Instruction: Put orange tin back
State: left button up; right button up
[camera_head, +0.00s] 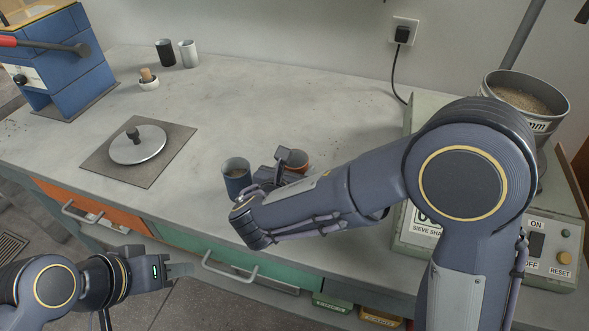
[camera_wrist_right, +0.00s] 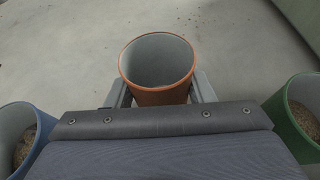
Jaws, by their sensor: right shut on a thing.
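The orange tin (camera_wrist_right: 158,66) is upright and looks empty inside. My right gripper (camera_wrist_right: 160,90) is shut on it, with one finger on each side of its wall in the right wrist view. In the head view the orange tin (camera_head: 297,160) is partly hidden behind my right gripper (camera_head: 285,165). I cannot tell whether its base touches the bench. My left gripper (camera_head: 182,270) is in front of the bench's front edge, away from the tins; its finger gap is not clear.
A blue tin (camera_head: 237,182) and a green tin (camera_wrist_right: 296,125), with grainy contents, flank the orange tin. The sieve shaker (camera_head: 415,236) stands right. A round metal lid (camera_head: 150,150), small cups (camera_head: 188,54) and a blue press (camera_head: 72,75) are left. The bench middle is clear.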

jog(key=o, duration=1.1)
jog(key=shift+f, duration=0.1)
jog(key=shift+o, duration=0.2)
jog(key=shift+s+r, duration=0.1)
jog(key=shift+r, duration=0.25)
jog(key=p+v, duration=0.1)
jog(key=v, duration=1)
jog(key=shift+s, duration=0.4)
jog(key=shift+a, duration=0.1)
